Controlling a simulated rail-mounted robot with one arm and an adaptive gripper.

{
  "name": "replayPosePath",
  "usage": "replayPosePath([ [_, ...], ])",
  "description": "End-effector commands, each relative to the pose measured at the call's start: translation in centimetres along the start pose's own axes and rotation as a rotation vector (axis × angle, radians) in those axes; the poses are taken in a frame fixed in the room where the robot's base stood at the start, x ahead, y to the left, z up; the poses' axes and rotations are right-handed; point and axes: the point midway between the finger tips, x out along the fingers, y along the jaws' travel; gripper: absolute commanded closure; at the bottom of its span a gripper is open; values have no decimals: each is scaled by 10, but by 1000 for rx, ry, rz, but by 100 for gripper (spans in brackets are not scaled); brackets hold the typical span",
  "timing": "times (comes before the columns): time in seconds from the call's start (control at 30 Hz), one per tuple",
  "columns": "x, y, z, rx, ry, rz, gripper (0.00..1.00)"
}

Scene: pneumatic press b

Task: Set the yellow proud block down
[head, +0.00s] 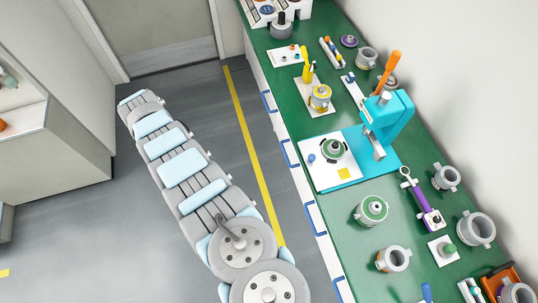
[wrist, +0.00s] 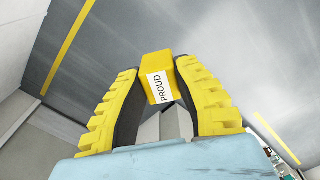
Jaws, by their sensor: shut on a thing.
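The yellow block (wrist: 157,62) with a white label reading PROUD is between the two fingertips of my gripper (wrist: 160,80) in the wrist view. The yellow ridged fingers with dark inner pads are shut on it. The grey floor shows behind the block, with no surface touching it that I can see. In the head view I cannot make out the gripper or the block.
The green bench (head: 375,280) runs along the right. On it stands a teal press (head: 390,115) with an orange lever, beside a white plate (head: 315,178) bearing a yellow square. Several grey-and-green fixtures crowd the bench.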

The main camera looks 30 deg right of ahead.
Motion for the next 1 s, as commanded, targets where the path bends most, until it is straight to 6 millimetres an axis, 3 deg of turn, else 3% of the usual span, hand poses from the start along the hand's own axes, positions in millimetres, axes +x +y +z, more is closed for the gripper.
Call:
replayPosePath([
  [0.33, 2, 15, 6, -64, -1, 0, 100],
  [1.0, 12, 45, 45, -140, 0, 0, 100],
])
